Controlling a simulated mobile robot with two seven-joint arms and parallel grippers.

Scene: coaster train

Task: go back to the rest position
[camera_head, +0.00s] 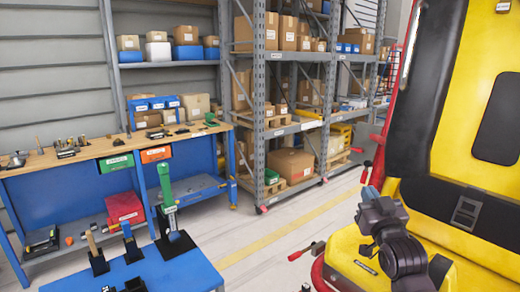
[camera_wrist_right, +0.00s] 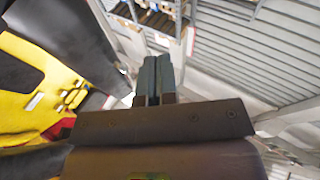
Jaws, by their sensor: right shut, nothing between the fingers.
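My right gripper (camera_head: 370,192) is at the right of the head view, raised in front of the yellow and black coaster train car. In the right wrist view its two dark fingers (camera_wrist_right: 156,80) lie side by side, pressed together, with nothing between them. The coaster train (camera_head: 455,110) fills the right side of the head view, and its yellow body also shows at the left of the wrist view (camera_wrist_right: 35,85). My left gripper is in neither view.
A blue table (camera_head: 190,272) with upright tools in black holders stands at the bottom left. A workbench (camera_head: 85,155) with tools is behind it. Tall grey shelves (camera_head: 258,90) with cardboard boxes line the back. The floor (camera_head: 285,220) between table and train looks clear.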

